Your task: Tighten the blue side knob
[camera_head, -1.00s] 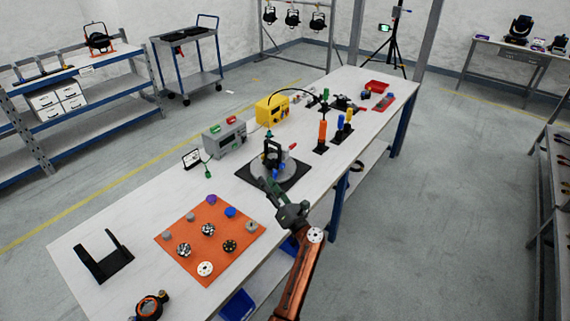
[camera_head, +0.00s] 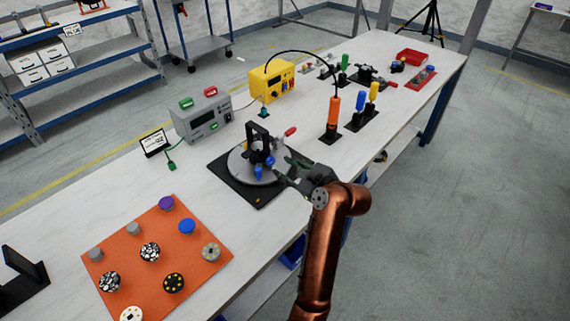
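A black yoke fixture (camera_head: 259,140) stands on a round grey disc (camera_head: 240,172) on a black square mat (camera_head: 259,197). Small blue knobs show low on the fixture, one at its front (camera_head: 258,173) and one on its right side (camera_head: 270,159); a red handle (camera_head: 290,132) sticks out to the right. My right gripper is out of view.
An orange mat (camera_head: 190,271) with several knobs, including a blue one (camera_head: 187,226), lies at front left. A grey power box (camera_head: 203,119) and a yellow box (camera_head: 271,82) stand behind. An orange-handled tool (camera_head: 333,112) stands upright behind my gripper.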

